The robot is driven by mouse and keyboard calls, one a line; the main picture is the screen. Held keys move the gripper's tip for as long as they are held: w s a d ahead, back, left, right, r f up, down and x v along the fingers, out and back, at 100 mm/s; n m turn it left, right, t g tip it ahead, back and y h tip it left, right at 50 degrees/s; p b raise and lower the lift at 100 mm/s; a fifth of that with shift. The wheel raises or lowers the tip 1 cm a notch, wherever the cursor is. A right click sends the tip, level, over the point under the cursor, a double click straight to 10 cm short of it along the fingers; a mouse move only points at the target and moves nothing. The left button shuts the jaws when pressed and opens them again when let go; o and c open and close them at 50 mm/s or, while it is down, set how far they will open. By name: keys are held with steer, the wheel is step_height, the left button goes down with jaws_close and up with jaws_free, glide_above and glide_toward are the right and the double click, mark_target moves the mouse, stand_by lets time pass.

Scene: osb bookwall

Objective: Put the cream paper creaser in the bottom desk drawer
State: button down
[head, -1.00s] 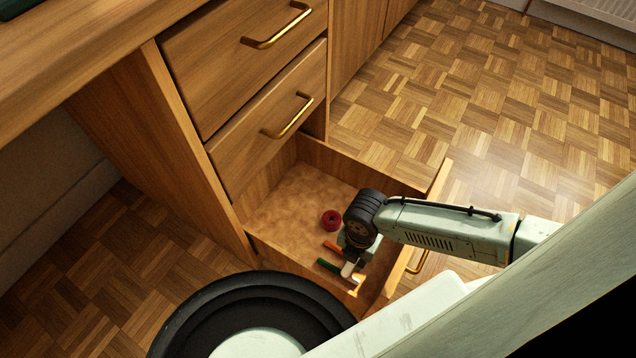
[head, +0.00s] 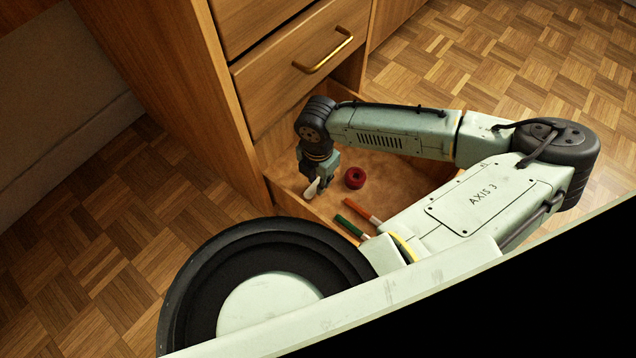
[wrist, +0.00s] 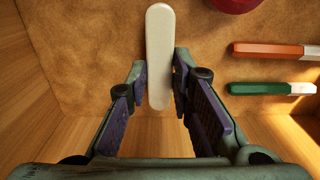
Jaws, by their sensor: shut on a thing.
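The cream paper creaser (wrist: 159,50) is a long, flat piece with rounded ends. In the wrist view it lies between the fingertips of my gripper (wrist: 158,85), which are shut on its near part. In the head view the creaser (head: 311,189) shows at the tip of my gripper (head: 318,182), inside the open bottom drawer (head: 292,205) near its left corner. The drawer's floor is tan and mottled. I cannot tell whether the creaser touches the floor.
A red round object (head: 355,178) lies right of the gripper in the drawer. An orange-and-white stick (head: 361,210) and a green-and-white stick (head: 349,226) lie nearer the front. The closed drawer above has a brass handle (head: 323,50). Drawer walls stand close to my gripper.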

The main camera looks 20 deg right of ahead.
step_height(320, 180, down, 2)
steer(key=shift+r, duration=0.1)
steer(key=c, duration=1.4)
jaws_free()
steer(key=shift+r+p, duration=1.75)
steer(key=shift+r, duration=2)
